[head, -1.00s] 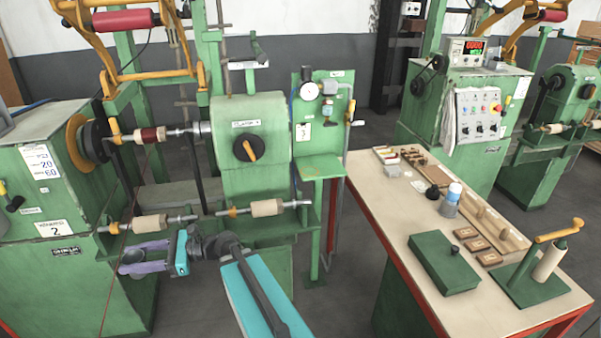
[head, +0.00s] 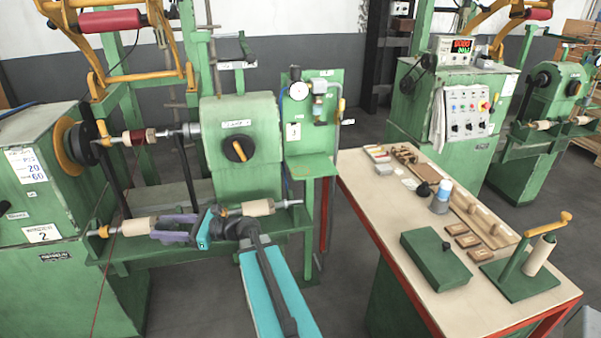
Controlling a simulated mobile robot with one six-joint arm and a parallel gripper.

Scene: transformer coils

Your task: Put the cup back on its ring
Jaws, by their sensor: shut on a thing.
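My gripper (head: 160,228), with purple fingers, reaches left along the lower bar of the green winding machine. Its fingers are closed at the right end of the left wooden spool (head: 138,226). They hide the grey metal piece there, so what lies between them is mostly covered.
A second wooden spool (head: 258,207) with an orange end piece (head: 222,213) sits just right on the lower bar. Above are a red-wound spool (head: 136,138) and the green housing (head: 240,150). The table (head: 400,205) at right holds a green box (head: 440,260) and small parts.

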